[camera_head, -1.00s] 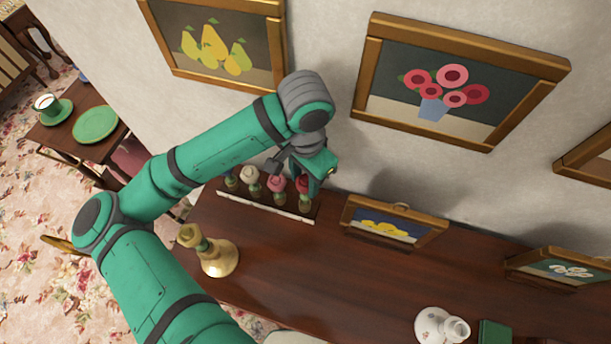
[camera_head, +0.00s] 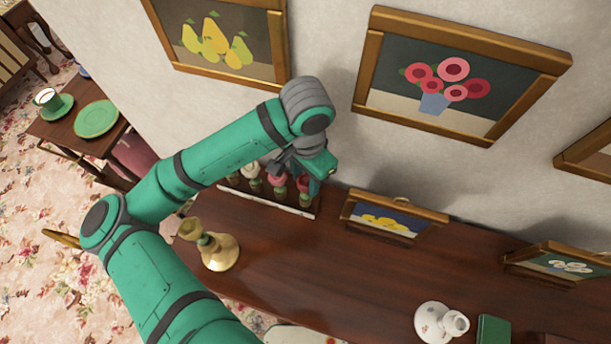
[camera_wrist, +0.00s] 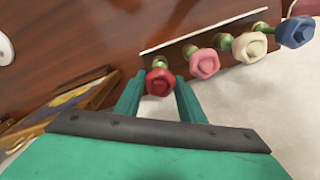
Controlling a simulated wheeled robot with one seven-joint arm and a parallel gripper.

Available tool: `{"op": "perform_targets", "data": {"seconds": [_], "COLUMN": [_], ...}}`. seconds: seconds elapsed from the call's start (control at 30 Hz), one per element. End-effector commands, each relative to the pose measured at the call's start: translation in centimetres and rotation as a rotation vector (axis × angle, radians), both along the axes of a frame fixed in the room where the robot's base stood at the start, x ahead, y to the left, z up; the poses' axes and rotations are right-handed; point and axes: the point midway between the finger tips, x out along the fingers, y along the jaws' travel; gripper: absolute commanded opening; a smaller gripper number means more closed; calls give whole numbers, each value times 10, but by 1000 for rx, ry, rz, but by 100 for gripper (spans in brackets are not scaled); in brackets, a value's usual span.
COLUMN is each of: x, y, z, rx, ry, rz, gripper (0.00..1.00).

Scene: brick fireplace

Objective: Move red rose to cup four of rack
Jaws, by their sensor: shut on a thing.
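The red rose (camera_wrist: 160,82) is between the two fingers of my gripper (camera_wrist: 160,88), which is shut on it. It stands at one end of the rack's row of flowers. In the head view, the red rose (camera_head: 303,184) shows at the right end of the rack (camera_head: 270,198), just below my gripper (camera_head: 308,176). Beside it in the wrist view are a pink rose (camera_wrist: 204,64), a cream rose (camera_wrist: 250,47) and a blue rose (camera_wrist: 296,32). The cup beneath the red rose is mostly hidden in the wrist view.
The rack stands on a dark wooden mantel (camera_head: 300,265) against the wall. A brass candlestick (camera_head: 218,252) stands in front of it. A framed yellow picture (camera_head: 385,222) leans to its right. A white vase (camera_head: 438,322) and green box (camera_head: 494,331) are farther right.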

Motion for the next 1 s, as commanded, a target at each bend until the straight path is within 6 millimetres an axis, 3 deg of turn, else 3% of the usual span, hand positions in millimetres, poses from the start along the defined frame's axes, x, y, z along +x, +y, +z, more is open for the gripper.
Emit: {"op": "perform_targets", "data": {"seconds": [0.43, 0.47, 0.5, 0.57, 0.87, 1.0], "x": [0, 0, 0, 0, 0, 1], "y": [0, 0, 1, 1, 1, 3], "z": [-10, -10, -9, -9, -8, 3], "rx": [-1, 0, 0, 0, 0, 1], "ry": [1, 0, 0, 0, 0, -1], "rz": [2, 2, 2, 3, 3, 5], "gripper": [20, 38, 48, 58, 58, 58]}}
